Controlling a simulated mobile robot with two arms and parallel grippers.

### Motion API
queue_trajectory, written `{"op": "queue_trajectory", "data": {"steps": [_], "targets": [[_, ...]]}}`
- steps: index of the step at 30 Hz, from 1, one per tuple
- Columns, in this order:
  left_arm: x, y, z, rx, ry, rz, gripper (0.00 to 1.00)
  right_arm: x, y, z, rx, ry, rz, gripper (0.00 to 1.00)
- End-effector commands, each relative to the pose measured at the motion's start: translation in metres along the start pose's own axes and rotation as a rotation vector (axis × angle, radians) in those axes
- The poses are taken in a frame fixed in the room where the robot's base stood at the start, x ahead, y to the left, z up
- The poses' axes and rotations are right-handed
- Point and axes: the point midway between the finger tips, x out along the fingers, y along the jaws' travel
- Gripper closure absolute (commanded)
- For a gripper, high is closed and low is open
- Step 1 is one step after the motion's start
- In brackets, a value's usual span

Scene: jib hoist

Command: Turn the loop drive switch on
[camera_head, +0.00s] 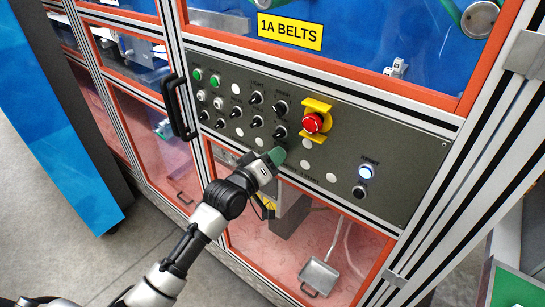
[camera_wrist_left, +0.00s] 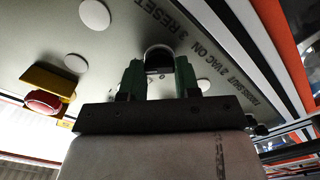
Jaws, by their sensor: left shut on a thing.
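The grey control panel (camera_head: 410,165) carries several black rotary switches, white and green buttons and white blank discs. My left gripper (camera_head: 277,156) is at the lower middle of the panel, below the rows of switches. In the left wrist view its green fingers (camera_wrist_left: 159,75) stand on either side of a black round knob (camera_wrist_left: 158,55) and are shut on it. The gripper hides this knob in the head view. Its label is not readable, so I cannot tell whether it is the loop drive switch. My right gripper is not in view.
A red emergency stop (camera_head: 313,123) in a yellow guard sticks out up and right of my gripper. A lit white button (camera_head: 366,171) is farther right. A black door handle (camera_head: 178,105) juts out at the left. Red-framed clear doors lie above and below the panel.

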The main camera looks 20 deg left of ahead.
Motion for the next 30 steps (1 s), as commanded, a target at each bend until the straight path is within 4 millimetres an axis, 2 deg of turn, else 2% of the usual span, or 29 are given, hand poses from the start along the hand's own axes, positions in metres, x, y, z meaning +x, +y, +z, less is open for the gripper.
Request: {"op": "queue_trajectory", "data": {"steps": [13, 14, 18, 26, 30], "targets": [[0.000, -0.001, 0.002, 0.011, -0.004, -0.003, 0.92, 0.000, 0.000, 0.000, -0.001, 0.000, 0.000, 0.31], [0.000, -0.001, 0.002, 0.011, -0.004, -0.003, 0.64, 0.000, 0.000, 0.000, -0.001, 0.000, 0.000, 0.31], [0.000, -0.001, 0.001, 0.010, -0.003, -0.002, 0.43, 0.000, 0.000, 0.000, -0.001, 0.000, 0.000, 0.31], [-0.001, 0.000, 0.001, 0.009, -0.001, -0.001, 0.43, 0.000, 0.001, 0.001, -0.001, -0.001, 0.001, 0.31], [-0.010, -0.002, 0.002, 0.008, -0.001, -0.001, 0.43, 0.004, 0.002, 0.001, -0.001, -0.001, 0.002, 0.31]]}}
